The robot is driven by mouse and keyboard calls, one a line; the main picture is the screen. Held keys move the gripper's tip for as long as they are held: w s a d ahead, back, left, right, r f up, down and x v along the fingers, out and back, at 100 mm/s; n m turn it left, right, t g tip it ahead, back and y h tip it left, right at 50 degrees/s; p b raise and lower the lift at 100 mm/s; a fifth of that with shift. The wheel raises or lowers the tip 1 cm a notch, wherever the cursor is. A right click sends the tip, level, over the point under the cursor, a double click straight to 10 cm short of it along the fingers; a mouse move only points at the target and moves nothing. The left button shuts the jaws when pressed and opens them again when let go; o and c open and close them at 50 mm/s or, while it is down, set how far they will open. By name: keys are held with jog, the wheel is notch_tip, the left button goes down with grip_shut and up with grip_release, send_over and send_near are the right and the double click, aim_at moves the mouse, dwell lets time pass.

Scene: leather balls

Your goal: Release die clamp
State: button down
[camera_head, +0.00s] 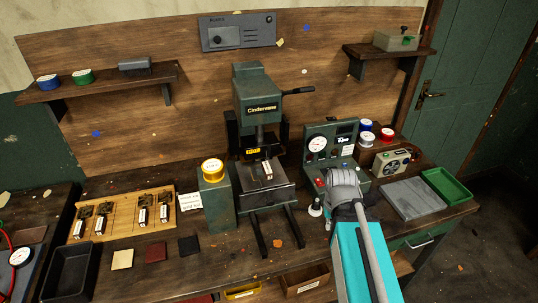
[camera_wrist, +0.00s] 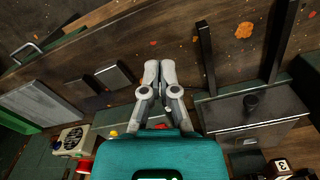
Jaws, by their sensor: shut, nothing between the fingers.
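A dark green press (camera_head: 250,95) labelled Cindervane stands mid-bench, with a lever (camera_head: 298,91) sticking out on its right. A small die with a white face (camera_head: 267,171) sits in the press above its base plate (camera_head: 262,188); the die clamp cannot be told apart from the dark parts around it. In the wrist view, which appears turned round, the plate (camera_wrist: 258,115) is at the right and a numbered white-faced block (camera_wrist: 281,164) is below it. My gripper (camera_wrist: 159,64) is shut and empty, beside the press's legs. In the head view my arm hides its fingertips.
A control box (camera_head: 322,145) with a gauge stands right of the press. A grey slab (camera_head: 413,197) and green tray (camera_head: 447,187) lie farther right.

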jog(key=c, duration=1)
grip_release()
jog(key=shift+o, duration=1.2)
jog(key=shift+w+a+r, duration=0.1)
jog(key=shift+w+a, duration=0.1)
jog(key=shift+w, duration=0.05)
jog(key=shift+o, duration=0.6)
jog(key=w+a+r+n+t+y+p, duration=0.1)
jog(key=w+a+r+n+y, duration=0.1)
jog(key=w+a+n+y, duration=0.1)
jog(key=shift+w+a+r+n+t+p, duration=0.3)
jog(key=shift+w+a+t+p, duration=0.1)
jog(key=shift+w, duration=0.05)
jog(key=w+a+r+n+t+y+p, duration=0.3)
jog(key=w+r+n+t+y, duration=0.3)
jog(key=w+r, duration=0.5)
notch_tip(320, 180, up, 3)
jog(key=shift+a+f+n+t+y, duration=0.1)
jog(key=shift+a+n+t+y, duration=0.25)
jog(key=shift+a+y, duration=0.45)
